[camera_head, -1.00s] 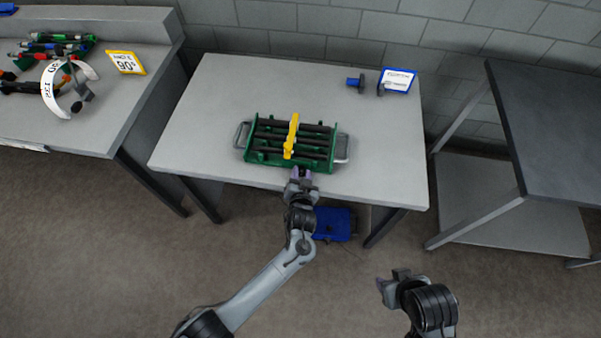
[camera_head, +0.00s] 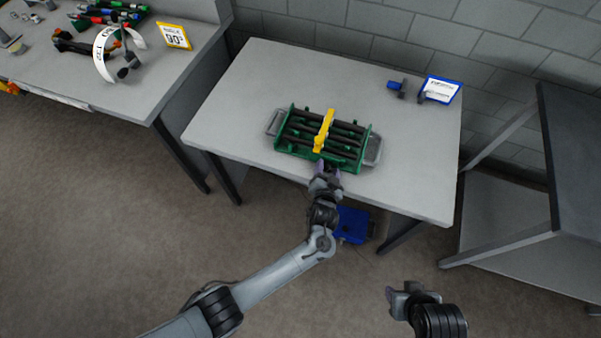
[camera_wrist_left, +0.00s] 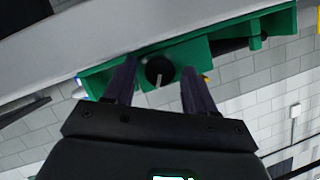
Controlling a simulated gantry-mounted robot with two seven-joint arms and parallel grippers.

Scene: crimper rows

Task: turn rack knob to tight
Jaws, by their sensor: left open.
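The green rack (camera_head: 287,148) lies on the middle table, holding several dark rods under a yellow bar (camera_head: 324,131). It has a grey handle at each end. In the left wrist view, the rack (camera_wrist_left: 227,42) shows a round black knob (camera_wrist_left: 159,71) with a white pointer line, which points roughly downward in that picture. My left gripper (camera_head: 328,169) is at the rack's near side. Its two fingers (camera_wrist_left: 156,88) are open, one on each side of the knob, with gaps to it. My right gripper (camera_head: 398,294) is away from the table at lower right; its jaws are too small to judge.
A blue object (camera_head: 351,225) sits below the table's front edge. A blue-framed sign (camera_head: 441,90) and small blue-and-dark parts (camera_head: 397,86) stand at the table's back right. A tool bench (camera_head: 150,85) is at left, a dark shelf table (camera_head: 575,140) at right.

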